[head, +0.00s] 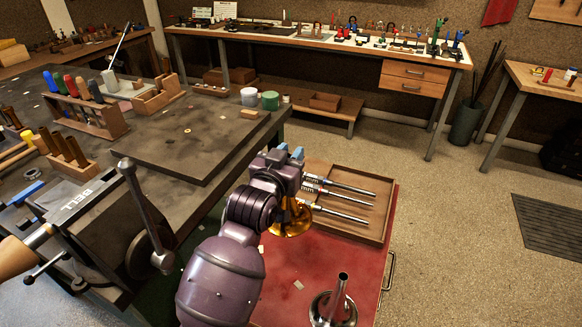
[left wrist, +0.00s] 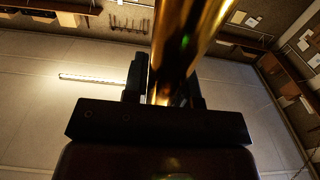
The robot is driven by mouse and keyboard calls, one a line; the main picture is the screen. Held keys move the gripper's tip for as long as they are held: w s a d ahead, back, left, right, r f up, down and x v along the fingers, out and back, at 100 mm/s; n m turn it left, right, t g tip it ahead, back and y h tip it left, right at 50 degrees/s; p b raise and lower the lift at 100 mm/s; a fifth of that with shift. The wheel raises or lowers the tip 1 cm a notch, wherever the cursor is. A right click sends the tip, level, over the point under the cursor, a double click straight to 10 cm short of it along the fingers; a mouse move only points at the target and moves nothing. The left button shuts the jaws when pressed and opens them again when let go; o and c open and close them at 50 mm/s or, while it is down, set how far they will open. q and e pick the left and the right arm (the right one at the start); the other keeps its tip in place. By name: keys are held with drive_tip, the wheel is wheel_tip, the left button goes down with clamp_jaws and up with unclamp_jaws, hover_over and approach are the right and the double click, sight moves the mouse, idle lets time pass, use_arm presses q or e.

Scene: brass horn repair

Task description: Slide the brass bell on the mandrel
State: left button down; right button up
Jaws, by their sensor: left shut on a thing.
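The brass bell (head: 292,222) hangs below my left gripper (head: 284,160) in the head view, over the red cabinet top, partly hidden by the gripper and arm. In the left wrist view its shiny brass tube (left wrist: 182,45) runs between the two dark fingers of my left gripper (left wrist: 163,85), which is shut on it. A dark vise-like fixture marked BELL (head: 82,203) stands on the bench's near edge at left. My right gripper is out of view.
A wooden tray (head: 388,205) with silver rod tools lies on the red cabinet (head: 270,290). A silver flared bell (head: 335,308) stands near its front. A crank handle (head: 140,205) rises beside the fixture. Tool racks (head: 92,118) stand on the bench.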

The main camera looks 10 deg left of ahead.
use_arm(q)
drive_tip(key=shift+r, duration=0.9)
drive_tip(key=shift+s+a+r, duration=0.2)
drive_tip(key=shift+a+r, duration=0.05)
drive_tip(key=shift+r, duration=0.15)
drive_tip(key=shift+s+a+r, duration=0.2)
drive_tip(key=shift+r, duration=0.2)
drive_tip(key=s+a+f+n+y, duration=0.2)
drive_tip(key=s+a+f+y, duration=0.1)
drive_tip(key=s+a+f, duration=0.5)
wheel_tip(320, 180, down, 2)
drive_tip(key=shift+s+a+f, duration=0.15)
drive_tip(key=shift+s+f, duration=0.05)
drive_tip(key=shift+s, duration=0.75)
drive_tip(key=shift+s, duration=0.15)
